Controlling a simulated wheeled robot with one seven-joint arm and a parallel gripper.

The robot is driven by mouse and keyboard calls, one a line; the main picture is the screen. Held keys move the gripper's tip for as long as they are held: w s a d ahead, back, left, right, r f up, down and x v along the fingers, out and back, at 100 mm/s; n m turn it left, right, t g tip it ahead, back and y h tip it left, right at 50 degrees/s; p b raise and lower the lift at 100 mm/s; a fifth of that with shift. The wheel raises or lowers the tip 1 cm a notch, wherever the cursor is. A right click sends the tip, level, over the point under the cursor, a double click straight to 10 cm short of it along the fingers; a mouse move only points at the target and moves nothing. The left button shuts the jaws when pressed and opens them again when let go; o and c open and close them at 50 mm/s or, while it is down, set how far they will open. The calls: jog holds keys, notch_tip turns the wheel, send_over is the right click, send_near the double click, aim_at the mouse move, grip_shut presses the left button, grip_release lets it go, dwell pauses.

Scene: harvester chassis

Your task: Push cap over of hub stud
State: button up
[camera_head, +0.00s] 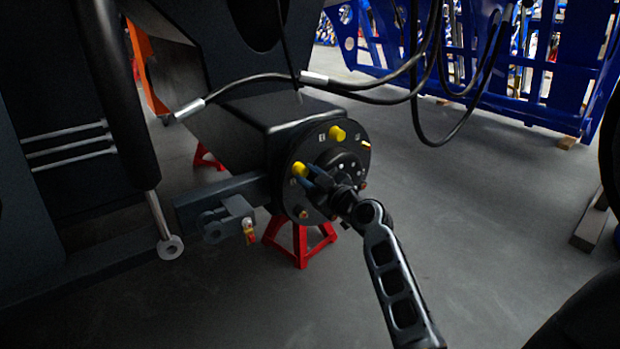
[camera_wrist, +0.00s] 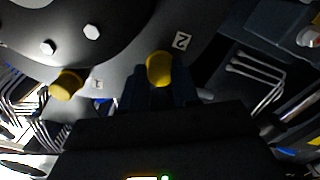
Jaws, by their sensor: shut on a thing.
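The round black hub (camera_head: 335,160) faces me at the end of the dark axle beam. My gripper (camera_head: 308,176) is at the hub's left side, shut on a yellow cap (camera_head: 300,169). In the wrist view this yellow cap (camera_wrist: 159,68) sits between the fingertips (camera_wrist: 160,84), against the hub face beside a label marked 2. The stud under it is hidden, so I cannot tell how far the cap is over it. Another yellow cap (camera_head: 337,133) sits on the upper hub, beside label 1; it also shows in the wrist view (camera_wrist: 66,84). Bare copper-coloured studs (camera_head: 303,213) show on the rim.
A red stand (camera_head: 299,240) is under the axle. A bracket (camera_head: 230,218) juts out left of the hub. Black hoses (camera_head: 375,97) hang above and behind it. A blue frame (camera_head: 560,70) stands at the back right.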

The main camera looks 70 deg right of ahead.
jog(key=o, duration=0.9)
jog(key=shift+b+v, duration=0.75)
jog(key=shift+v, duration=1.4)
jog(key=shift+s+a, duration=0.2)
jog(key=shift+s, duration=0.15)
jog(key=shift+v, duration=3.85)
